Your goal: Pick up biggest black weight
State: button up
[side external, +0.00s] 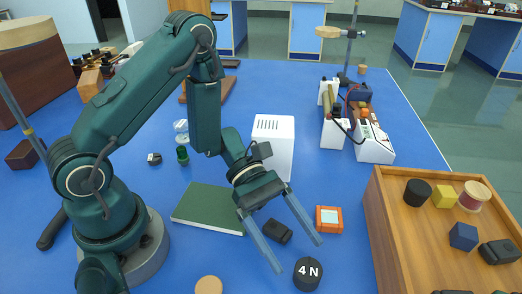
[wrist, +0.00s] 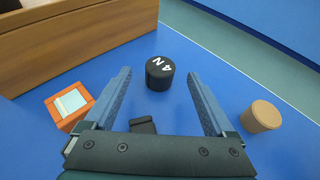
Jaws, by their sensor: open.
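A black cylindrical weight marked "4 N" (side external: 308,273) stands upright on the blue table near the front edge of the side view. It also shows in the wrist view (wrist: 160,72), ahead of the fingertips and roughly centred between them. My gripper (side external: 298,256) is open and empty, its two blue fingers pointing down toward the weight without visibly holding it. A small black object (side external: 278,231) lies on the table beneath my gripper; in the wrist view it shows partly behind the gripper body (wrist: 143,125). A black cylinder (side external: 417,192) sits in the wooden tray.
The wooden tray (side external: 377,236) at right also holds a yellow cube (side external: 445,196), a blue block (side external: 463,236) and a spool (side external: 474,197). An orange square object (side external: 329,219) and a tan disc (side external: 208,285) flank the weight. A green book (side external: 209,208) lies left.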

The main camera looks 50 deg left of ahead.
aim_at(305, 264)
jog(key=shift+x, duration=2.45)
grip_shut()
